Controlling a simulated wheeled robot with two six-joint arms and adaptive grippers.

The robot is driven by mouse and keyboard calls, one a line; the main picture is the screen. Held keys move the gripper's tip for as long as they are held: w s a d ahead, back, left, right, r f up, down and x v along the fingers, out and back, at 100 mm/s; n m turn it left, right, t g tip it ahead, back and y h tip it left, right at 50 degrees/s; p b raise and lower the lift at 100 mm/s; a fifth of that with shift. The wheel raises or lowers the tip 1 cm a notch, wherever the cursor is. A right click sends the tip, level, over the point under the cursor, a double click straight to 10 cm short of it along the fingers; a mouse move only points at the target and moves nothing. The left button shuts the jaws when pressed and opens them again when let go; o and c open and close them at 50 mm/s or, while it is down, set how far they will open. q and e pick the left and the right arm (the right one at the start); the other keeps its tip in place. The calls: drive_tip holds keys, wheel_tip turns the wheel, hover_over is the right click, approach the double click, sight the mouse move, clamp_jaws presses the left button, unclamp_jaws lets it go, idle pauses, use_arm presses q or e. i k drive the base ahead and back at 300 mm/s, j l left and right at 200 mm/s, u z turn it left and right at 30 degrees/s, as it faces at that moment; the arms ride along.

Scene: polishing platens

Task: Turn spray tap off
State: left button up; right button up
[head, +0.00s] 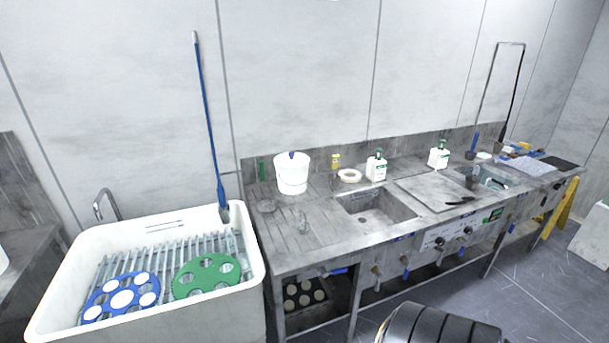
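A tall arched metal pipe with a dark hanging hose (511,95) rises at the back right, behind the small right sink (490,180); it looks like the spray tap. Its handle is too small to make out, and I cannot tell whether water runs. A curved metal tap (106,203) stands behind the white tub at the left. Several small knobs and levers (377,270) line the front of the steel bench. Neither of my grippers is in view.
The white tub (250,235) holds a blue disc (123,281) and a green disc (206,261) on a rack. The steel bench (290,262) carries a white bucket (292,175) and pump bottles (376,168). A dark rounded shape (440,326) fills the bottom edge.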

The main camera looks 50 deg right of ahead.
sight(336, 271)
drive_tip(key=i+z, duration=0.1)
drive_tip(key=z, duration=1.85)
